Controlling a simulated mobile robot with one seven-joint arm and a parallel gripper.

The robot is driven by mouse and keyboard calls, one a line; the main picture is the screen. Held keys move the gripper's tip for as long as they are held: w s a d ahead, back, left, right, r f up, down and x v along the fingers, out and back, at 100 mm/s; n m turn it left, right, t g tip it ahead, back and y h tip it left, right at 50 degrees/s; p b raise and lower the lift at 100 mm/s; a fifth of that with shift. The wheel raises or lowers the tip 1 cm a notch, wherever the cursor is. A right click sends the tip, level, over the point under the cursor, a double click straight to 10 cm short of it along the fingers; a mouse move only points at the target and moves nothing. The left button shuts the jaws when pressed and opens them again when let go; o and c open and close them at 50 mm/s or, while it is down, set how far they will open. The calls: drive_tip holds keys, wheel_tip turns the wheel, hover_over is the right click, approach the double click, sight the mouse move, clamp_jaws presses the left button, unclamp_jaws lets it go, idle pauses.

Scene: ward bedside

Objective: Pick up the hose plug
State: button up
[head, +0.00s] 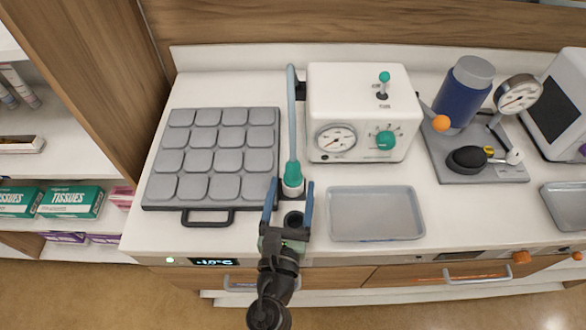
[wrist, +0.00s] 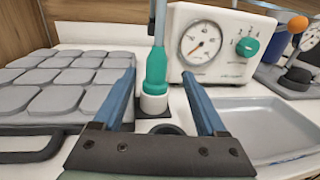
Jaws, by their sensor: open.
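The hose plug (head: 293,176) is a teal-green grip with a white collar below it, at the end of a pale blue hose (head: 292,120). It also shows in the wrist view (wrist: 156,72), upright between my fingers but farther off. Its lower end meets a white ring on a dark base (head: 292,191); whether it sits inside is hidden. My gripper (head: 289,190) is open, its two blue fingers on either side of the plug's lower end in the head view. The fingers appear apart from the plug.
A grey padded panel (head: 212,155) with a handle lies left. A white gauge box (head: 356,85) stands right of the hose. An empty grey tray (head: 375,213) lies right of my gripper. A dark round opening (head: 293,219) is just in front of the plug.

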sight(292, 175)
drive_tip(key=shift+w+d+f, duration=0.1)
drive_tip(key=shift+w, duration=1.35)
drive_tip(key=shift+w+d, duration=0.1)
drive_tip(key=shift+w, duration=1.35)
clamp_jaws()
